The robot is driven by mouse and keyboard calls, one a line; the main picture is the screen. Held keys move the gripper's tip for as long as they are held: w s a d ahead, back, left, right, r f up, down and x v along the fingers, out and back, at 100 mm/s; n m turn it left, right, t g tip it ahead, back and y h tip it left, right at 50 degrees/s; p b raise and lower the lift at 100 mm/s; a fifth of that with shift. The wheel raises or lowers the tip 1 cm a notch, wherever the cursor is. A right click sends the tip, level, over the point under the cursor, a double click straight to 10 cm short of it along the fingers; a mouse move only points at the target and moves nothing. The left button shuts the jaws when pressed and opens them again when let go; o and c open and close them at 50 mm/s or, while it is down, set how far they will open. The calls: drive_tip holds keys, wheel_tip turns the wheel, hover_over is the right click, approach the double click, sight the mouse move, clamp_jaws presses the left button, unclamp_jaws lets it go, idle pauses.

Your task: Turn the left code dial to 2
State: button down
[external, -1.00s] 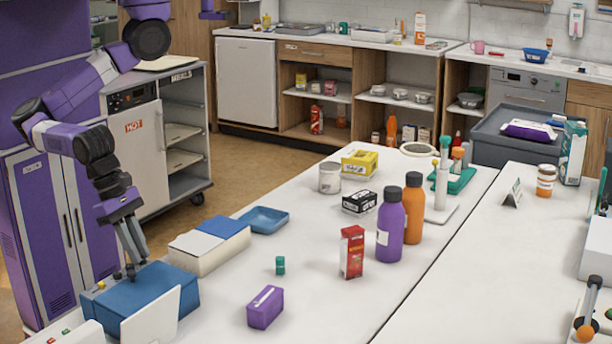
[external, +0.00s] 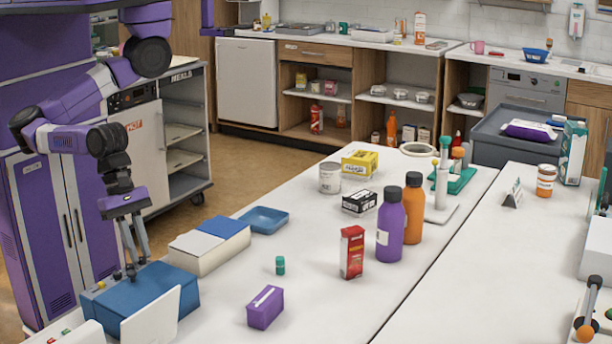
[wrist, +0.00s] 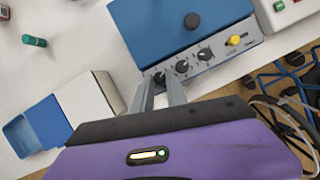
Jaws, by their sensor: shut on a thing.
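A blue box (external: 155,290) stands at the near left end of the white table. In the wrist view the box (wrist: 170,25) has a grey panel (wrist: 218,64) along its edge with a row of dark dials and a yellow switch (wrist: 235,41). The left code dial (wrist: 159,79) is leftmost in the row, partly hidden by my fingers. My gripper (wrist: 160,77) points down and is shut on this dial. Two other dials, the middle one (wrist: 182,66) and the right one (wrist: 205,54), are free. I cannot read the dial's number.
A white and blue container (external: 210,245), a blue tray (external: 264,219), a green cylinder (external: 280,265) and a purple box (external: 265,307) lie nearby. An upright white panel (external: 152,318) stands close in front.

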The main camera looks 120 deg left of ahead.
drive_tip(key=c, duration=1.6)
unclamp_jaws()
drive_tip(key=v, duration=0.7)
drive_tip(key=shift+s+r+b, duration=0.2)
drive_tip(key=shift+r+b, duration=0.2)
drive_tip(key=shift+b, duration=0.05)
